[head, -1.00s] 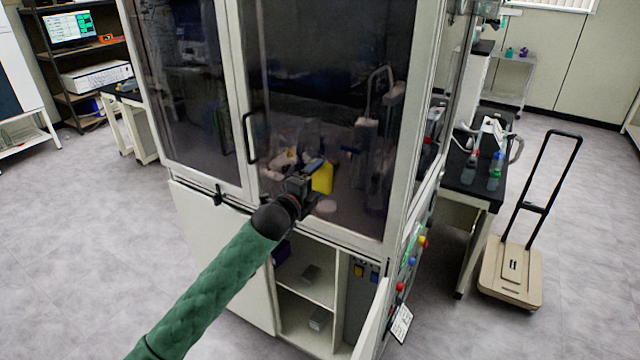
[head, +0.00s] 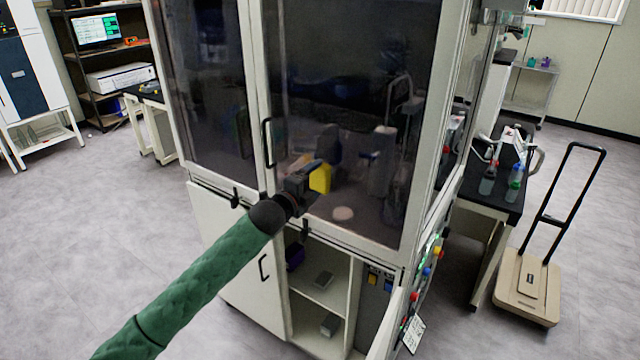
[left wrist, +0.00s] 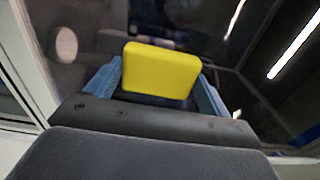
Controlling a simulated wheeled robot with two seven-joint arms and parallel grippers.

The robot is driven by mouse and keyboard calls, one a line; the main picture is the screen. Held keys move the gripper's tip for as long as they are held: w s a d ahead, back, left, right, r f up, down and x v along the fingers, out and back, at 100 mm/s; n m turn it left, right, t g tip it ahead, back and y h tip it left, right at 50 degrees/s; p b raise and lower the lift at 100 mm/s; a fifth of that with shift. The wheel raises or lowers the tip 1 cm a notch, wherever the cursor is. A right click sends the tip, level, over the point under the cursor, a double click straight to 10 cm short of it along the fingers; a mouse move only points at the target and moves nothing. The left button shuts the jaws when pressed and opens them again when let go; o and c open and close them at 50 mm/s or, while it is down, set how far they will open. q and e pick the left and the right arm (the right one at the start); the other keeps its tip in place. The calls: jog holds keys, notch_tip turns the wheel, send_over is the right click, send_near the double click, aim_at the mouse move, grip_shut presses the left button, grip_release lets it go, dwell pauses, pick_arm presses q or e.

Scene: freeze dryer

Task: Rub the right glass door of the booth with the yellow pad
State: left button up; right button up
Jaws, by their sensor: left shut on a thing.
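The yellow pad (head: 320,179) is held in my left gripper (head: 312,178), in front of the lower left part of the booth's right glass door (head: 340,100). In the left wrist view the yellow pad (left wrist: 162,70) sits between the two blue-grey fingers of my left gripper (left wrist: 160,80), with the dark glass behind it. The pad is at or very near the glass; I cannot tell if it touches. The door's black handle (head: 267,143) is just left of and above the gripper. My right gripper is not in view.
Below the glass is an open cupboard (head: 318,290) with boxes on its shelves; its right door stands ajar. A side table (head: 490,195) with bottles is at the right, beside a hand trolley (head: 530,285). Grey floor is clear at the left.

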aim_at(358, 186)
pick_arm(q)
jog(key=shift+w+a, duration=0.2)
jog(key=shift+a, duration=0.05)
jog(key=shift+r, duration=0.25)
jog(key=shift+s+d+p, duration=0.25)
jog(key=shift+s+d, duration=0.9)
jog(key=shift+d, duration=0.45)
jog(key=shift+s+d+p, duration=0.2)
jog(key=shift+s+d, duration=0.95)
jog(key=shift+d, duration=0.45)
jog(key=shift+s+d+p, duration=0.25)
jog(key=shift+s+d, duration=0.9)
jog(key=shift+d, duration=0.45)
jog(key=shift+s+r, duration=0.1)
jog(key=shift+d, duration=0.1)
jog(key=shift+w+a+p, duration=0.25)
jog(key=shift+w+a, duration=0.95)
jog(key=shift+a, duration=0.45)
jog(key=shift+w+a+p, duration=0.2)
jog(key=shift+w+a, duration=1)
jog(key=shift+a, duration=0.4)
jog(key=shift+w+a+p, duration=0.25)
jog(key=shift+w+a, duration=0.95)
jog(key=shift+a, duration=0.45)
jog(key=shift+s, duration=0.1)
